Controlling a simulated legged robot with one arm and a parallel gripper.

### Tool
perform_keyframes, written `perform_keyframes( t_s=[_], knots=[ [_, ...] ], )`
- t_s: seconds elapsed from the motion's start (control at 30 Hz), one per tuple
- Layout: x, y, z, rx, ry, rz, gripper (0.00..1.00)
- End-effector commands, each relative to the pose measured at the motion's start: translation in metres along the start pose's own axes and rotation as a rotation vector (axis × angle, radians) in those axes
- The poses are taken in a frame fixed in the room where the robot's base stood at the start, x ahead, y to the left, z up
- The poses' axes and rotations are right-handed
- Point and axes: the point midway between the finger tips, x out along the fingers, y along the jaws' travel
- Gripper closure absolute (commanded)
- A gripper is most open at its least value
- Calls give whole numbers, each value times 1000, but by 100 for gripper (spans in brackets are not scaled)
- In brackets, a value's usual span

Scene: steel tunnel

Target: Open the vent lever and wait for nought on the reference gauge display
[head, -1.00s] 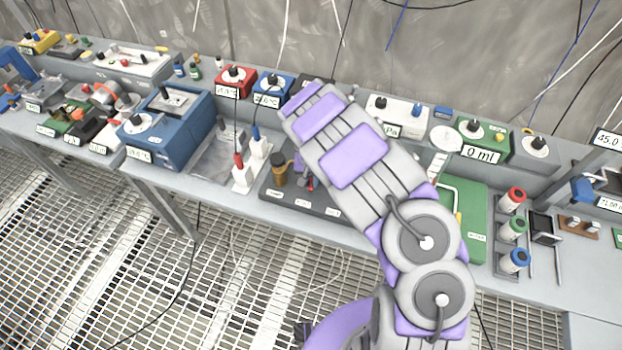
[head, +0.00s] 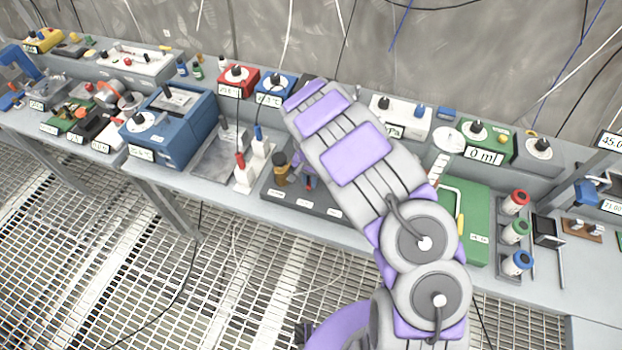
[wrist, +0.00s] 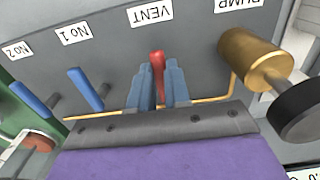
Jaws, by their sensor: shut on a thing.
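In the wrist view the red vent lever (wrist: 158,62) stands under the VENT label (wrist: 150,13). My gripper (wrist: 158,78) is shut on the red lever, one blue-grey finger on each side of it.
Beside the vent lever are blue levers No 1 (wrist: 86,88) and No 2 (wrist: 36,98), and a brass pump cylinder (wrist: 255,62). A thin brass pipe runs behind my fingers. In the head view a green box (head: 487,142) reads 0 ml.

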Motion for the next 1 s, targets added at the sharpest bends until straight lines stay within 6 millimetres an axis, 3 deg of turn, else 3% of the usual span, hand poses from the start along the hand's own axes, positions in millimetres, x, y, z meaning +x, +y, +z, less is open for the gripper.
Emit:
perform_keyframes(
  t_s=[0.1, 0.13, 0.4, 0.73, 0.87, 1.0],
  knots=[
    [0, -1, 0, 1, 1, -3, 100],
    [0, -1, 0, 1, 1, -3, 81],
    [0, -1, 0, 0, 1, -2, 57],
    [-7, 0, 0, 0, 1, -2, 57],
    [-26, -1, 0, -1, 2, -2, 57],
    [-58, -1, -2, -1, 6, -4, 57]
  ],
)
